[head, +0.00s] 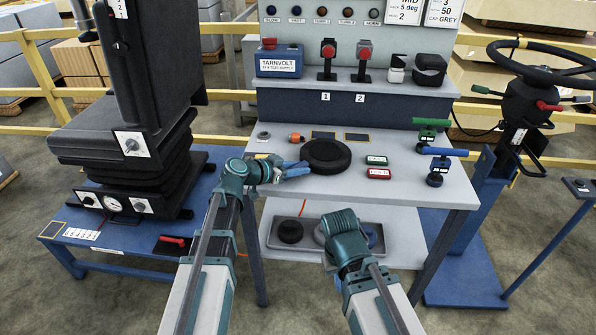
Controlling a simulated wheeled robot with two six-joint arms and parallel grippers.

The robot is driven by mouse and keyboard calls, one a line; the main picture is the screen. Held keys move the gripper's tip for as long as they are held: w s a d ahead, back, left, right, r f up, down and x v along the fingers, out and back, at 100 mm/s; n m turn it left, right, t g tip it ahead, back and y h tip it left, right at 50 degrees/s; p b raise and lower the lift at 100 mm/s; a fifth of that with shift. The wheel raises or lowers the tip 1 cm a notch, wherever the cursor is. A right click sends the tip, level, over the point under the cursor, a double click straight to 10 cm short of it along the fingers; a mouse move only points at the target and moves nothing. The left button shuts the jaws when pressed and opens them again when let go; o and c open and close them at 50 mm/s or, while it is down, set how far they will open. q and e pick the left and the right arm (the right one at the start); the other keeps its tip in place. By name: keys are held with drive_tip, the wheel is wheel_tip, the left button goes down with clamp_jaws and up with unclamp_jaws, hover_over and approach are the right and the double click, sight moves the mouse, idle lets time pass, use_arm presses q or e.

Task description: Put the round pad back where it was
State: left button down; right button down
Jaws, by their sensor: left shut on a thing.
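A thick black round pad (326,155) is at the grey worktop, near the middle of the bench. My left gripper (298,170) reaches in from the left. Its blue fingers are shut on the pad's left edge. The pad looks level; I cannot tell whether it rests on the worktop or is held just above it. My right gripper (338,228) is lower, in front of the bench over the lower shelf.
Two dark-outlined rectangles (357,137) are marked behind the pad. Green and red labelled blocks (378,173) lie right of it. Green- and blue-handled valves (437,165) stand farther right. A smaller black disc (290,231) is in a lower-shelf tray (272,240). A black seat (120,140) stands left.

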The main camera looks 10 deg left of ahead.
use_arm(q)
drive_tip(key=c, duration=0.8)
unclamp_jaws()
drive_tip(key=shift+c, duration=0.2)
drive_tip(key=shift+s+r, duration=0.1)
drive_tip(key=shift+r, duration=0.05)
drive_tip(key=p+v, duration=0.4)
drive_tip(key=v, duration=0.7)
drive_tip(key=shift+s+a+p, duration=0.25)
drive_tip(key=shift+a+p, duration=0.05)
drive_tip(key=shift+r, duration=0.1)
